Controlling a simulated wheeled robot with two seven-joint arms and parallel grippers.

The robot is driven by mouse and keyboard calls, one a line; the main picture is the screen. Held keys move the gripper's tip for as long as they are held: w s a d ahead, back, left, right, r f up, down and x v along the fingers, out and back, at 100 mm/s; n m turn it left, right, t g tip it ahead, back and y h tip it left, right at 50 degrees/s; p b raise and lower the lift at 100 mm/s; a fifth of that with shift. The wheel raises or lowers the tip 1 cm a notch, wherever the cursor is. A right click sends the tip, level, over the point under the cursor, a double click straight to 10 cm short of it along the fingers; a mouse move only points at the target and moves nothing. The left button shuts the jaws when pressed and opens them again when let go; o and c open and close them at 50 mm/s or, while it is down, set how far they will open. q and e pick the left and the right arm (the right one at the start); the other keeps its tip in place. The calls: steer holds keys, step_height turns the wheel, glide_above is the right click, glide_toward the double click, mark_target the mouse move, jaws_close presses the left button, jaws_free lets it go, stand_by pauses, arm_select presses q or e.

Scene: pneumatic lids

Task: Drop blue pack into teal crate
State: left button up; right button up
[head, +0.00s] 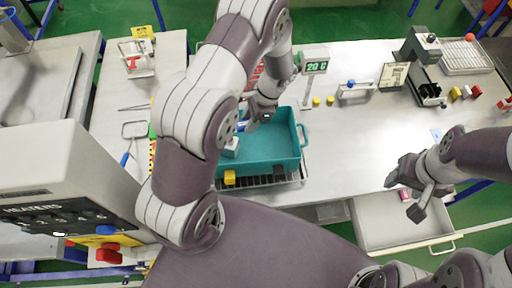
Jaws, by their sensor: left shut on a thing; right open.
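The teal crate (283,137) stands on the metal table in the middle, partly hidden behind my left arm. My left gripper (246,124) is over the crate's left part, shut on the blue pack (241,127); only a small part of the pack shows beside the fingers. I cannot tell how high it is held. A whitish block (231,147) shows below it, at the crate's left side.
The open drawer (378,225) juts out at the front right. A green display (316,66) stands behind the crate. A dark machine (428,90) and small coloured blocks are at the back right. A control box (62,185) is at the left. The table right of the crate is clear.

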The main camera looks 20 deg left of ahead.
arm_select(q)
steer(key=shift+w+f, duration=0.45)
steer(key=shift+w, duration=0.05)
steer(key=shift+s, duration=0.15)
steer(key=o, duration=1)
steer(key=shift+s+r, duration=0.15)
steer(key=shift+s, duration=0.05)
steer(key=shift+o, duration=0.5)
steer(key=shift+s, duration=0.1)
steer(key=shift+w, duration=0.3)
steer(key=shift+w+d+r+b, duration=0.15)
steer(key=shift+w+r+b, duration=0.1)
steer(key=shift+b, duration=0.15)
steer(key=p+v, duration=0.2)
steer(key=v, duration=1)
steer(key=shift+s+p, duration=0.35)
arm_select(e)
steer(key=shift+w+r, duration=0.3)
steer(key=shift+r, duration=0.35)
